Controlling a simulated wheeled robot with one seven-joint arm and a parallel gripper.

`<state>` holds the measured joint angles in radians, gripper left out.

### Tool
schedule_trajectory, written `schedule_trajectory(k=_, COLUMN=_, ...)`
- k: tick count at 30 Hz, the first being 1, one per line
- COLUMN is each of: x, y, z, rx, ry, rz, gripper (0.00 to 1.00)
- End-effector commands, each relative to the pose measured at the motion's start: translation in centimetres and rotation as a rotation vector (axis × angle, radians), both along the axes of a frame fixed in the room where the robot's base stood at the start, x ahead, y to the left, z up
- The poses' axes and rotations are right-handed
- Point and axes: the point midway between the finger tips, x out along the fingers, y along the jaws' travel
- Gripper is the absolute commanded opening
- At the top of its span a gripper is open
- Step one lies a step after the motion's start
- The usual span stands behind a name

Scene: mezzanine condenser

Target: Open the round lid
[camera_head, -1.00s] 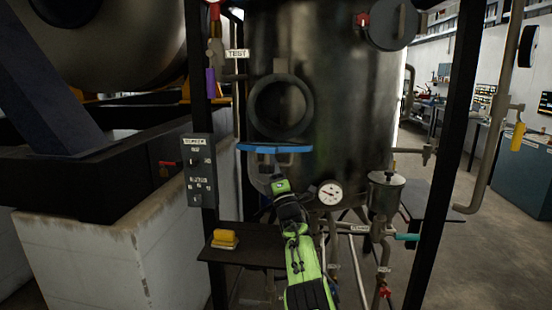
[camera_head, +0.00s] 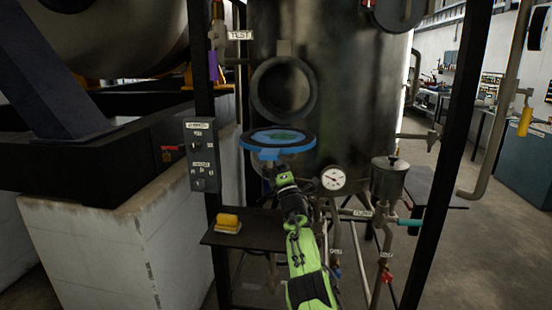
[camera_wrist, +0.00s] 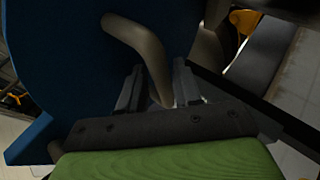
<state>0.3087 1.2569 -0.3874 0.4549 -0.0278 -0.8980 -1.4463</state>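The round lid (camera_head: 300,146) has a blue rim and a pale blue inner face with a green patch. It lies nearly flat, tilted out below the dark round port (camera_head: 284,88) of the tank, and the port stands uncovered. My gripper (camera_head: 277,178) is under the lid. In the wrist view the lid's blue outer side (camera_wrist: 60,70) fills the left, and its bent metal handle (camera_wrist: 135,38) runs down between the fingers of my gripper (camera_wrist: 158,88). The fingers appear closed about the handle; the contact is partly in shadow.
A dark shelf (camera_head: 214,238) with a yellow sponge-like block (camera_head: 228,223) is at lower left. A pressure gauge (camera_head: 333,179), a small lidded pot (camera_head: 389,179) and pipes are on the right. Dark frame posts stand either side, with a switch box (camera_head: 201,155) on the left one.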

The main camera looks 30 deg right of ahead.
Motion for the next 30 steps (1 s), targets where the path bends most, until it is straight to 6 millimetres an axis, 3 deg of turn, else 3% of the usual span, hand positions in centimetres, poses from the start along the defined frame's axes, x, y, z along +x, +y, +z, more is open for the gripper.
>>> schedule_trajectory(k=15, x=-0.3, y=0.2, z=0.3, rx=-0.005, ry=-0.011, rz=0.002, gripper=0.42)
schedule_trajectory(k=20, x=-1.1, y=0.3, z=-1.0, rx=-0.005, ry=-0.008, rz=0.002, gripper=0.42)
schedule_trajectory(k=30, x=-4.9, y=0.4, z=-4.3, rx=0.001, ry=0.001, rz=-0.001, gripper=0.42)
